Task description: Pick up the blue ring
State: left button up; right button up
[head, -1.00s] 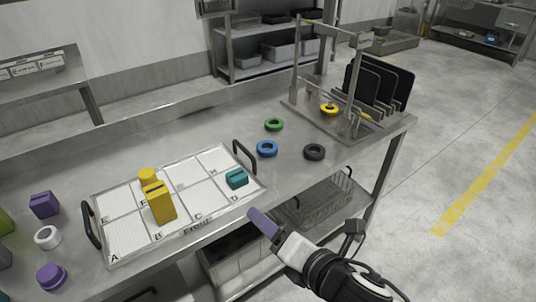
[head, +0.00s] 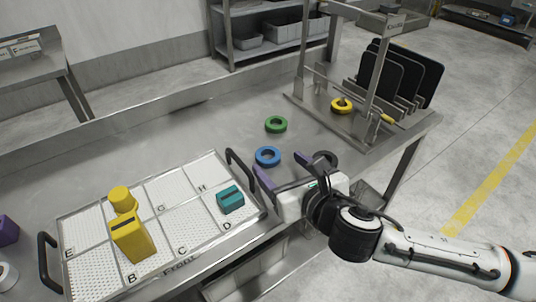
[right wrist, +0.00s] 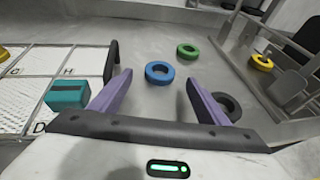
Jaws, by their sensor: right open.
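The blue ring (head: 267,156) lies flat on the metal table, just right of the tray's handle. It also shows in the right wrist view (right wrist: 160,73), ahead of and between the two purple fingers. My right gripper (head: 293,170) is open and empty, on the near side of the ring and apart from it. In the right wrist view the open gripper (right wrist: 160,88) has nothing between its fingertips. My left gripper is not in view.
A green ring (head: 276,124) lies behind the blue one. A black ring (head: 326,159) is partly hidden by my right gripper. A yellow ring (head: 341,105) is at the rack (head: 362,130). The lettered tray (head: 72,222) holds yellow and teal pieces.

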aim_at(265, 151)
jog(key=b+x, duration=0.1)
jog(key=x, duration=0.5)
jog(key=c, duration=1.1)
